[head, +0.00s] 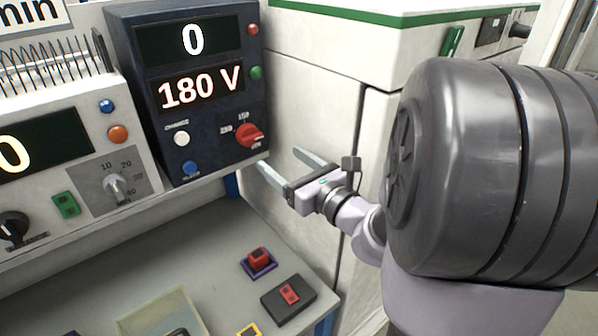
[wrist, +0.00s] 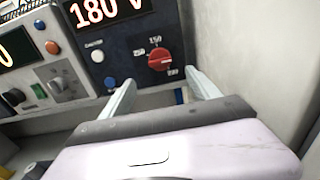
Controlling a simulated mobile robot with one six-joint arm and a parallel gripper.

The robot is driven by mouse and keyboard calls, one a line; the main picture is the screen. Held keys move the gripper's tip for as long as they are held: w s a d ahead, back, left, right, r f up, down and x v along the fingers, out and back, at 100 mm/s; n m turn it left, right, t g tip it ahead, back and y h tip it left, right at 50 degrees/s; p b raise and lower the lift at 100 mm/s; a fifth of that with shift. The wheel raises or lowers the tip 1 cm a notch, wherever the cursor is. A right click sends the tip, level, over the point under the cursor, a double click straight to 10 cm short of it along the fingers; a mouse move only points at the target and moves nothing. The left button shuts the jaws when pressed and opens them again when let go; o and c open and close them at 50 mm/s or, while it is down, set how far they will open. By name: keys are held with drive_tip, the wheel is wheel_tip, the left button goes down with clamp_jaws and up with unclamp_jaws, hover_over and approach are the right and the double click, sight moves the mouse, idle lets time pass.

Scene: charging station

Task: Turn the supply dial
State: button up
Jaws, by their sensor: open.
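The supply dial is a red round knob (head: 249,135) at the lower right of a dark blue supply unit (head: 205,120). Small voltage labels stand around it, one reading 150. The unit's displays read 0 and 180 V. In the wrist view the dial (wrist: 159,60) shows just beyond the fingertips, a little above the gap between them. My gripper (head: 281,158) is open and empty, right of and below the dial in the head view. Its two fingers point at the panel and appear apart from the dial.
A white button (head: 182,138) and a blue button (head: 190,168) sit left of the dial. A light unit with a grey knob (head: 116,186) stands further left. A white cabinet (head: 315,100) is close on the right. Red switches (head: 289,293) lie on the bench below.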

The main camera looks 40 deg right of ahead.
drive_tip(key=s+b, duration=0.5)
drive_tip(key=shift+s+b, duration=0.25)
drive_tip(key=shift+b, duration=0.1)
drive_tip(key=shift+d, duration=0.1)
